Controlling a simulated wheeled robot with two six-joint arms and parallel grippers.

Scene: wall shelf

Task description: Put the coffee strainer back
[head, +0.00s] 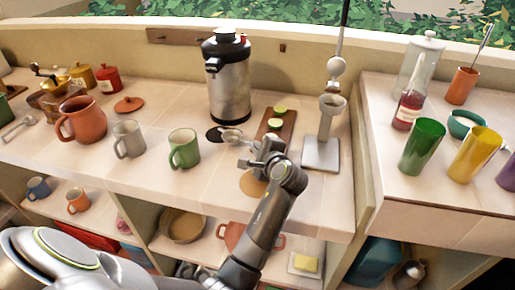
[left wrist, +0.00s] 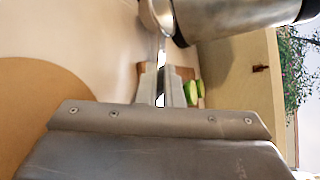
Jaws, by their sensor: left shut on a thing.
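The coffee strainer (head: 232,135), a small metal bowl with a thin handle, is in my left gripper (head: 262,152). The gripper is shut on the handle, above the counter, and the bowl points left toward the black disc (head: 214,134). In the left wrist view the strainer's bowl (left wrist: 153,18) is beyond the gripper fingers (left wrist: 162,88), close to the steel dispenser (left wrist: 230,18). I cannot tell whether the bowl touches the black disc. My right gripper is not in view.
The steel dispenser (head: 230,85) stands behind the strainer. A board with lime pieces (head: 278,122) and a grinder-like stand (head: 322,150) are to the right. A green mug (head: 184,150) is to the left. A round tan mat (head: 252,184) lies near the front edge, partly behind my gripper.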

